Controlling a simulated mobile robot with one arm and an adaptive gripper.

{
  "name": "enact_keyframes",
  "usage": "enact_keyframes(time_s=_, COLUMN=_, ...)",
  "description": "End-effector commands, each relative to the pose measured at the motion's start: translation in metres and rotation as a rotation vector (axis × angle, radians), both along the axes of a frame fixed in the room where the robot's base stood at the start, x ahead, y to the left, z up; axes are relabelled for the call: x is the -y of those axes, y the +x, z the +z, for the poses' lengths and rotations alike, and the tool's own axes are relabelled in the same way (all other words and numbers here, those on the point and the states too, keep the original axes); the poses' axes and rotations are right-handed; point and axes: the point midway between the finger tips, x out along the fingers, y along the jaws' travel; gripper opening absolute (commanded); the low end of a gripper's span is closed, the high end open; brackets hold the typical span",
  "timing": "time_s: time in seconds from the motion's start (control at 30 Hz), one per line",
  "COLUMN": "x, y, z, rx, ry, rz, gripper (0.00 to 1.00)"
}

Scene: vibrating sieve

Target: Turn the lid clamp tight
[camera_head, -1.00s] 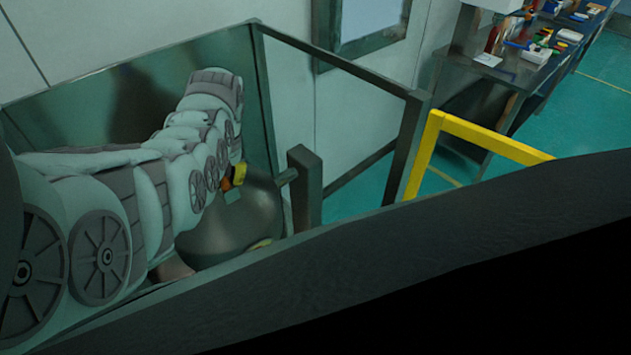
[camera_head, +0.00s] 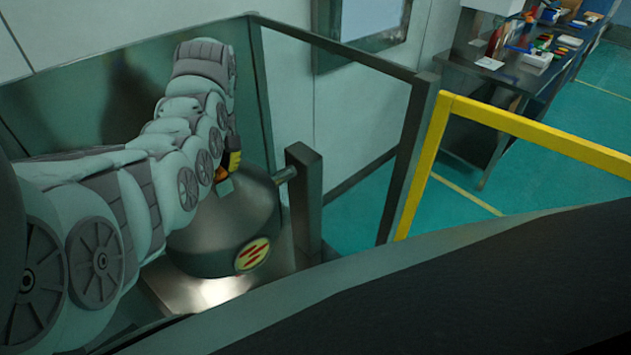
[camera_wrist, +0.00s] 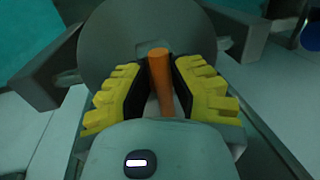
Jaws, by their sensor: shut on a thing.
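The orange clamp handle (camera_wrist: 161,80) stands between the two yellow-and-black finger pads of my gripper (camera_wrist: 158,84) in the wrist view. My gripper is shut on it. Behind it lies the round grey lid (camera_wrist: 112,38). In the head view, the grey sieve drum (camera_head: 205,240) shows below my arm. A bit of orange (camera_head: 224,187) and a yellow finger of my gripper (camera_head: 234,160) show at its upper side. My arm hides most of the clamp there, so I cannot tell how tight it is.
A dark post with a stub (camera_head: 305,200) stands just right of the drum. A dark frame (camera_head: 415,140) and a yellow rail (camera_head: 530,133) stand further right. A cluttered bench (camera_head: 490,85) is at the back right.

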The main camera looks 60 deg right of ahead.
Motion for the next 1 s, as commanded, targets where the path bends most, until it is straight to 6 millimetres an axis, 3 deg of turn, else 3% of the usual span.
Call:
enact_keyframes(time_s=0.17, x=-0.0001, y=0.0006, z=-0.0024, rx=0.001, ry=-0.002, rz=0.0, gripper=0.0)
enact_keyframes(time_s=0.2, x=0.0, y=0.0006, z=-0.0024, rx=0.001, ry=-0.003, rz=0.0, gripper=0.3)
enact_keyframes(time_s=0.43, x=-0.0001, y=0.0003, z=-0.0013, rx=0.001, ry=-0.001, rz=0.0, gripper=0.53)
enact_keyframes(time_s=1.0, x=-0.0002, y=-0.0006, z=0.0026, rx=0.0, ry=0.0, rz=-0.027, gripper=0.55)
